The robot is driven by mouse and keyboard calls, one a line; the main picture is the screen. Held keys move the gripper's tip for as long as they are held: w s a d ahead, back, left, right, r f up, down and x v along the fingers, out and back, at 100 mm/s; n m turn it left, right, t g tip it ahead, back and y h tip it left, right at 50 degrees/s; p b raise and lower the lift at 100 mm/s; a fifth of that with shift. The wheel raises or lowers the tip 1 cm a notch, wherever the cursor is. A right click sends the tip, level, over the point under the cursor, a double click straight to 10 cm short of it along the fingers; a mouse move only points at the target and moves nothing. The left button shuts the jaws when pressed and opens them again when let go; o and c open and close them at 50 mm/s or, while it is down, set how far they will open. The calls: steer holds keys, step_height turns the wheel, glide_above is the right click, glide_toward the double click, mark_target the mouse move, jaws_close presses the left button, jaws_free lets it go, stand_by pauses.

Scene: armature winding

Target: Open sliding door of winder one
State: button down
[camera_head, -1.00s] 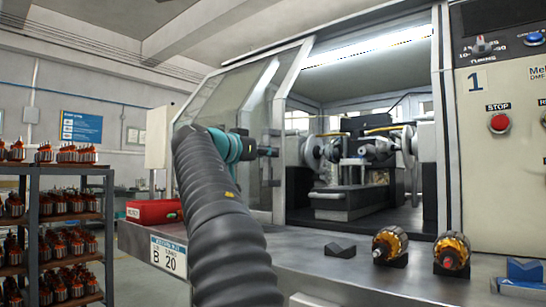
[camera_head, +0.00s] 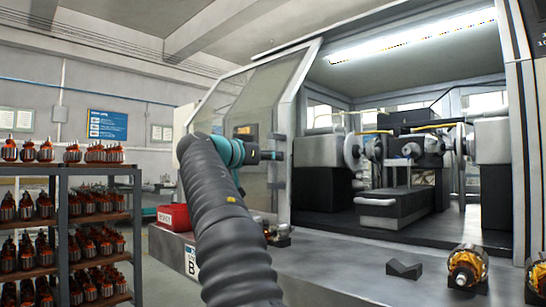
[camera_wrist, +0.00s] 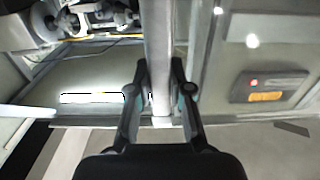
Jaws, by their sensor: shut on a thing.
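Winder one is the machine with a lit chamber. Its sliding door (camera_head: 262,85), a clear panel in a pale metal frame, stands at the left of the wide opening. My gripper (camera_wrist: 161,82) is shut on the door's upright handle bar (camera_wrist: 160,50), with one finger on each side of it in the wrist view. In the head view my arm reaches to the door's edge, and the fingers are small and partly hidden there. Inside the chamber, the winding mechanism (camera_head: 400,160) shows in full.
A metal bench (camera_head: 345,265) runs in front of the winder with armatures (camera_head: 466,266) on dark holders and an empty black V-block (camera_head: 404,269). A red bin (camera_head: 173,217) stands at the left. A rack of armatures (camera_head: 65,215) fills the far left.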

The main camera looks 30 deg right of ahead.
steer(key=c, duration=1)
jaws_free()
steer(key=shift+c, duration=0.2)
steer(key=shift+a, duration=0.15)
steer(key=v, duration=1.1)
steer(key=shift+s+a, duration=0.2)
steer(key=shift+a, duration=0.2)
